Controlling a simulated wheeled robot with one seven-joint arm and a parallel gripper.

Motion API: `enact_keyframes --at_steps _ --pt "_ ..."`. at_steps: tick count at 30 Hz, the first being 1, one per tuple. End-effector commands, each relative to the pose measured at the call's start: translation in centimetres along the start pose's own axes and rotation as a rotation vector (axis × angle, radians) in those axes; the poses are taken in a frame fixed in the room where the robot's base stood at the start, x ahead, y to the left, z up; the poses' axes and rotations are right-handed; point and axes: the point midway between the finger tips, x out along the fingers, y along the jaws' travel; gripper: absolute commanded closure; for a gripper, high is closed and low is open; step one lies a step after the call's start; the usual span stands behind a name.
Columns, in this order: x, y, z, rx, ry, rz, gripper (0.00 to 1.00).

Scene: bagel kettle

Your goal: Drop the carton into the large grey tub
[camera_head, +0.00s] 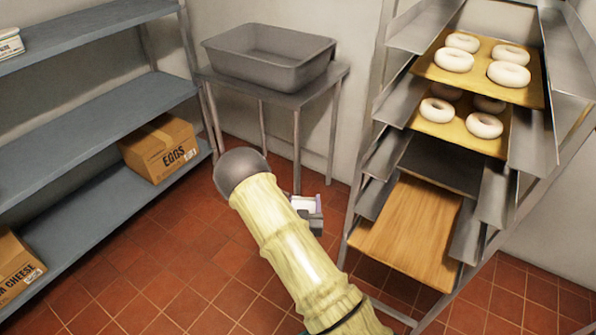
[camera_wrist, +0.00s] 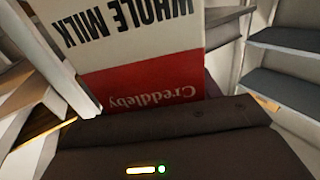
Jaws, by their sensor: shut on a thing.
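The carton (camera_wrist: 125,50) is white and red with "WHOLE MILK" and "Creddleby" lettering, upside down in the wrist view. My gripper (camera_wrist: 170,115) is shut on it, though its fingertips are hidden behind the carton. In the head view my arm hides most of the gripper and carton; only a small white and grey part (camera_head: 307,208) shows beside the arm. The large grey tub (camera_head: 268,57) is empty as far as I see and stands on a small metal table, beyond my gripper and up to the left.
The metal table (camera_head: 290,98) stands against the wall. Grey shelves (camera_head: 90,122) on the left hold an eggs box (camera_head: 160,149) and other boxes. A rack (camera_head: 372,160) on the right holds trays of bagels. Red tiled floor (camera_head: 190,265) lies open between shelves and rack.

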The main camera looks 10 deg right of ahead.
Motion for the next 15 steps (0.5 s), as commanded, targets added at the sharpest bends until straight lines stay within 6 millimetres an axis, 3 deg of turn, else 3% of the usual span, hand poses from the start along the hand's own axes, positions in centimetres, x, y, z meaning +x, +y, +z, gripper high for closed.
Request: enact_keyframes --at_steps 1,15 --pt "0.1 -0.1 -1.4 0.000 0.006 -0.007 1.00" --pt "0.8 -0.2 -5.2 0.001 0.013 -0.076 1.00"
